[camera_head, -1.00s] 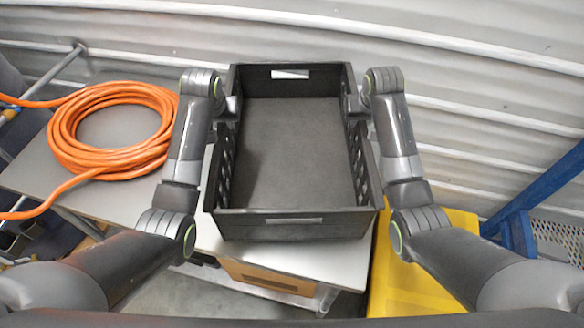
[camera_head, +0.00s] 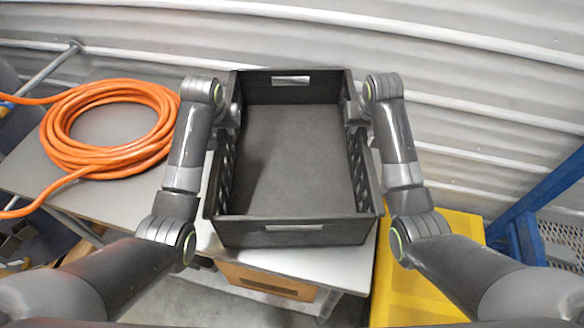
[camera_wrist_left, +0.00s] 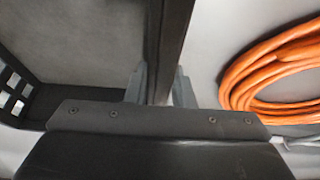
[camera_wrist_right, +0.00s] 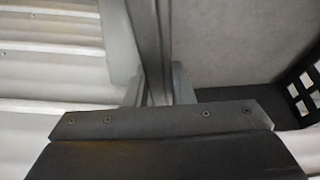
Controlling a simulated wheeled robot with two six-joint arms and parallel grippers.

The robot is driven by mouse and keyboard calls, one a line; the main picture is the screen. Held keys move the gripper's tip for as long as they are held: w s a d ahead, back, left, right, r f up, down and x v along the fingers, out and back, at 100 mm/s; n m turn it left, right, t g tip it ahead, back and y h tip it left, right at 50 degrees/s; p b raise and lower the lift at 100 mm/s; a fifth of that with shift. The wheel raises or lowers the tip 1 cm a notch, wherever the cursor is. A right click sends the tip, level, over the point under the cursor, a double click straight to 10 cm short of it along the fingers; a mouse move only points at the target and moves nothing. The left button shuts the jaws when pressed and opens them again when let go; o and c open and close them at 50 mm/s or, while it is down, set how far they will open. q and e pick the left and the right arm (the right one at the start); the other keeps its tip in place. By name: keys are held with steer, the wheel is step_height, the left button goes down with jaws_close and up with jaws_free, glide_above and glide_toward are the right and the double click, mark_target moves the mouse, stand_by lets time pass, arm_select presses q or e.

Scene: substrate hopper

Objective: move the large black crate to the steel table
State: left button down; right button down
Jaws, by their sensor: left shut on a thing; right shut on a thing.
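The large black crate (camera_head: 240,233) is in the middle of the head view, upright, open-topped and empty. My left gripper (camera_head: 232,116) is shut on its left side wall, and my right gripper (camera_head: 352,113) is shut on its right side wall. In the left wrist view the fingers (camera_wrist_left: 160,88) straddle the crate wall (camera_wrist_left: 168,40). In the right wrist view the fingers (camera_wrist_right: 157,88) straddle the opposite wall (camera_wrist_right: 147,40). A pale grey tabletop (camera_head: 325,270) shows below the crate's front; I cannot tell if the crate touches it.
An orange hose coil (camera_head: 60,155) lies on a grey tabletop (camera_head: 110,205) at the left. A yellow object (camera_head: 400,295) stands at the lower right, near a blue frame (camera_head: 530,195). A corrugated wall (camera_head: 470,100) is behind. A brown box (camera_head: 265,280) sits under the pale tabletop.

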arm_select(q)
steer(key=c, duration=1.3)
jaws_free()
steer(key=shift+s, duration=0.15)
arm_select(e)
steer(key=c, duration=1.3)
jaws_free()
steer(key=shift+s, duration=0.1)
arm_select(q)
steer(key=shift+o, duration=0.2)
arm_select(e)
steer(key=shift+o, duration=0.2)
arm_select(q)
steer(key=shift+r, duration=0.1)
steer(key=shift+r, duration=0.25)
steer(key=v, duration=0.6)
steer(key=shift+s+r, duration=0.3)
arm_select(e)
steer(key=shift+r, duration=0.1)
steer(key=v, duration=0.7)
steer(key=shift+s+r, duration=0.15)
